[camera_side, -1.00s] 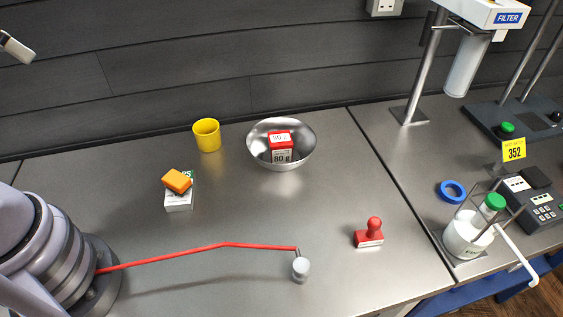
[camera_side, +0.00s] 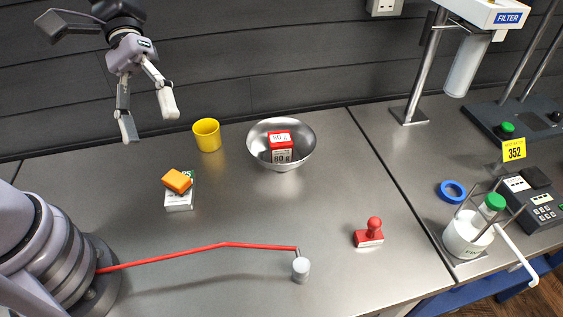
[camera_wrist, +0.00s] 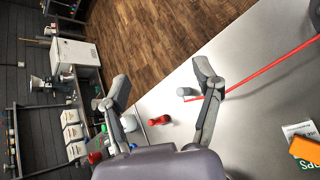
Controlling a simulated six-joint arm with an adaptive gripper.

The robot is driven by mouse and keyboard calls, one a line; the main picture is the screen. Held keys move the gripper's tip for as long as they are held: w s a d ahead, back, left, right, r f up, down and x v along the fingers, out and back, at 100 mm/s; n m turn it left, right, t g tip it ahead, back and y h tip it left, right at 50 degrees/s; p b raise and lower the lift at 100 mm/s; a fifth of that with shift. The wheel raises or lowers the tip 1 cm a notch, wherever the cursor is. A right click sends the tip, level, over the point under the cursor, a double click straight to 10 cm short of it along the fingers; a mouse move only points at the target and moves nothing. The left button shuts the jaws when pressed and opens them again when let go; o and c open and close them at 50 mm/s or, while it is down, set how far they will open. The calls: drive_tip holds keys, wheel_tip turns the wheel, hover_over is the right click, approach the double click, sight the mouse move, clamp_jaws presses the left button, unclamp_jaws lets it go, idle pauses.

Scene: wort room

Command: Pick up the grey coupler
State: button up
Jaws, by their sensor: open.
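The grey coupler (camera_side: 300,271) is a small light grey cylinder standing on the steel bench near its front edge, at the right end of a red hose (camera_side: 200,252). In the wrist view the coupler (camera_wrist: 185,92) shows between my fingers, close to the right one, with the red hose (camera_wrist: 270,67) running off to the upper right. My gripper (camera_side: 149,117) is open and empty, high above the back left of the bench, well away from the coupler. In the wrist view my gripper (camera_wrist: 159,80) has its two fingers spread wide.
A red stamp (camera_side: 369,234) stands right of the coupler. A steel bowl (camera_side: 304,150) holding red-and-white boxes, a yellow cup (camera_side: 207,135) and an orange block (camera_side: 177,181) on a white box (camera_side: 179,202) are farther back. The bench around the coupler is mostly clear.

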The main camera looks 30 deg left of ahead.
drive_tip(key=w+d+f+n+g+h, duration=0.2)
drive_tip(key=w+d+f+n+h, duration=0.25)
drive_tip(key=d+f, duration=0.3)
drive_tip(key=n+t+h, duration=0.5)
drive_tip(key=n+t, duration=0.2)
drive_tip(key=n, duration=0.3)
hover_over(294, 262)
drive_tip(key=a, duration=0.4)
wheel_tip(294, 262, down, 15)
drive_tip(key=shift+n+t+y, duration=0.25)
drive_tip(key=shift+t, duration=0.05)
drive_tip(key=f, duration=0.8)
drive_tip(key=shift+w+d+f, duration=0.2)
drive_tip(key=shift+w+f, duration=0.05)
drive_tip(key=shift+f, duration=0.15)
drive_tip(key=d, duration=0.5)
drive_tip(key=shift+f, duration=0.2)
clamp_jaws()
drive_tip(key=shift+r, duration=0.1)
